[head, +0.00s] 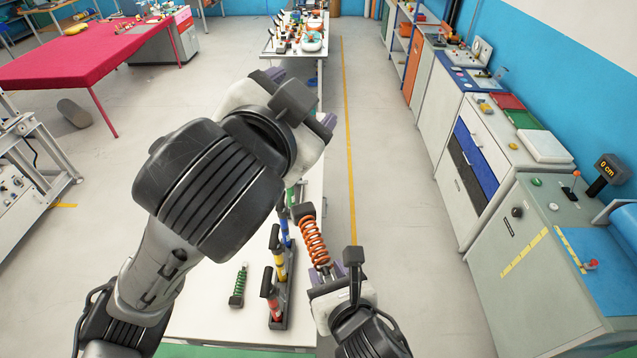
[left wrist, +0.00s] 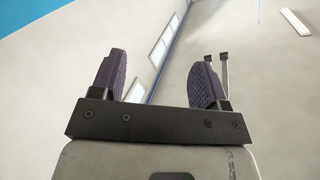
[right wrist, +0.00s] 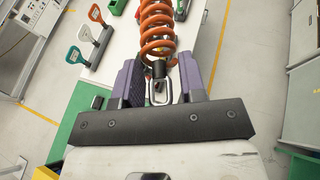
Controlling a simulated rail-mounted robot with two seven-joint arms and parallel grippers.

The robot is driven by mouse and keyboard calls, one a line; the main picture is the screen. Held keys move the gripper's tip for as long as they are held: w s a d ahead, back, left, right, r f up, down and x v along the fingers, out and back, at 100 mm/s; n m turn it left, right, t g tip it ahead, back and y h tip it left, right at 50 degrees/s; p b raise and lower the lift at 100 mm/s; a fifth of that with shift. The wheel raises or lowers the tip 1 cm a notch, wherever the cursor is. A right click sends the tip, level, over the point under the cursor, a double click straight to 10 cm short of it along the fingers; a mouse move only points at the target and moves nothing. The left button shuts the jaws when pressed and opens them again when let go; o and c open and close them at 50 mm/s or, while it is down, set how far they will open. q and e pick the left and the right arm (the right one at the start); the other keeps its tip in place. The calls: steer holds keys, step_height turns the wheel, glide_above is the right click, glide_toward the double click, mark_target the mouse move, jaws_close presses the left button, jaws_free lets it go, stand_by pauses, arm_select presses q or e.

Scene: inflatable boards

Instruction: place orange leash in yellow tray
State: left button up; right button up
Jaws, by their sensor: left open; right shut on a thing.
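The orange leash (head: 314,240) is a coiled orange cord with a dark end piece on top. It also shows in the right wrist view (right wrist: 157,25), with a metal clip at its near end. My right gripper (head: 335,272) is shut on that clip end, and the coil stands up out of the jaws above the table's right edge. My left gripper (left wrist: 160,80) is open and empty, raised high and facing the wall. In the head view its arm covers much of the table.
A white table (head: 215,310) carries a green coiled leash (head: 239,286) and a dark rack (head: 279,308) of coloured upright items, close left of my right gripper. Cabinets (head: 545,225) line the right wall. The floor aisle (head: 400,220) between is clear.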

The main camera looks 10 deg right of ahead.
arm_select(q)
steer(key=d+r+m+g, duration=0.1)
steer(key=d+g, duration=0.1)
steer(key=d, duration=0.3)
steer(key=n+g+y, duration=0.7)
steer(key=n+g, duration=0.6)
steer(key=n, duration=0.1)
glide_toward(315, 244)
steer(key=w+d, duration=0.1)
steer(key=w, duration=0.3)
steer(key=shift+n, duration=0.3)
step_height(315, 244, down, 11)
steer(key=shift+s+f, duration=0.1)
steer(key=shift+s, duration=0.05)
